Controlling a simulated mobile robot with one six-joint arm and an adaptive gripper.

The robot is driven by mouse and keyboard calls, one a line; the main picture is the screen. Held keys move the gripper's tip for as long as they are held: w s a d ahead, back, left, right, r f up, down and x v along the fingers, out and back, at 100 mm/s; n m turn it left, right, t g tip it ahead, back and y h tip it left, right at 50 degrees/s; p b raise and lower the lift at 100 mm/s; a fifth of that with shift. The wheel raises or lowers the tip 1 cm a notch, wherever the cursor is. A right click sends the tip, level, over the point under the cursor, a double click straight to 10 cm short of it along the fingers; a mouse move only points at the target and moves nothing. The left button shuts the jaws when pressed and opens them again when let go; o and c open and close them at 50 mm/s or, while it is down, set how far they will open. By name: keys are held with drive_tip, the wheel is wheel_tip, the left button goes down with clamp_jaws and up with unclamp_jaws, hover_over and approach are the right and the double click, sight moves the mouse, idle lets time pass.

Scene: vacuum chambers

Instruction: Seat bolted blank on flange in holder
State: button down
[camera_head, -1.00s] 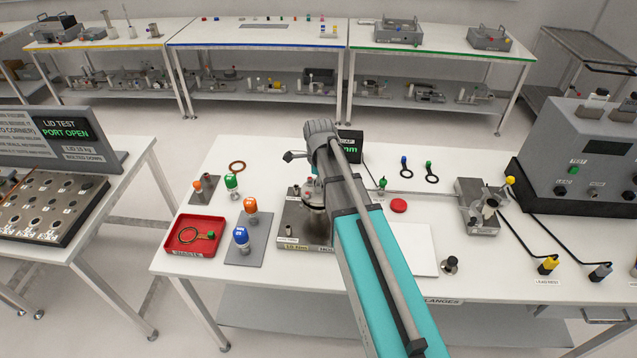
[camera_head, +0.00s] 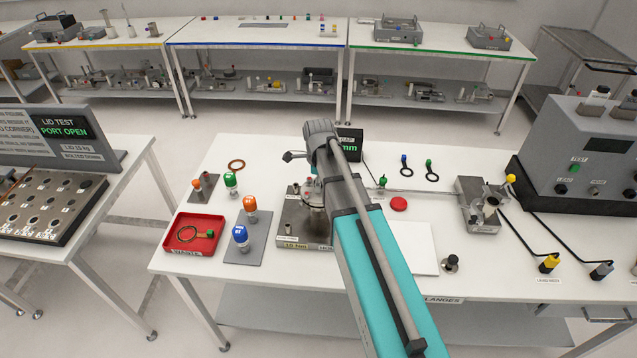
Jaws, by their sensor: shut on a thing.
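The holder (camera_head: 293,230) is a grey metal block on the white bench, left of my arm. A round metal flange stack (camera_head: 312,199) stands on it, partly covered by my arm. My gripper (camera_head: 312,181) points down over the stack and is mostly hidden behind my wrist. It is shut on the blank at the top of the stack. The blank cannot be told apart from the flange here, and neither can its bolts. I cannot tell whether the blank touches the flange or sits level.
Left of the holder are a grey plate (camera_head: 238,256) with orange- and blue-topped pieces, a green-topped piece (camera_head: 231,184) and a red tray (camera_head: 181,246). A small display (camera_head: 350,143) stands behind my wrist. To the right are a red disc (camera_head: 398,204), a white pad (camera_head: 421,250) and a clamp fixture (camera_head: 478,222).

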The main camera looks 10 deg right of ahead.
drive_tip(key=shift+f+b, duration=0.4)
idle(1.1)
drive_tip(key=shift+c, duration=1.1)
unclamp_jaws()
drive_tip(key=shift+r, duration=0.15)
drive_tip(key=shift+r+p, duration=3.45)
drive_tip(key=shift+p, duration=0.1)
drive_tip(key=shift+s+f, duration=0.1)
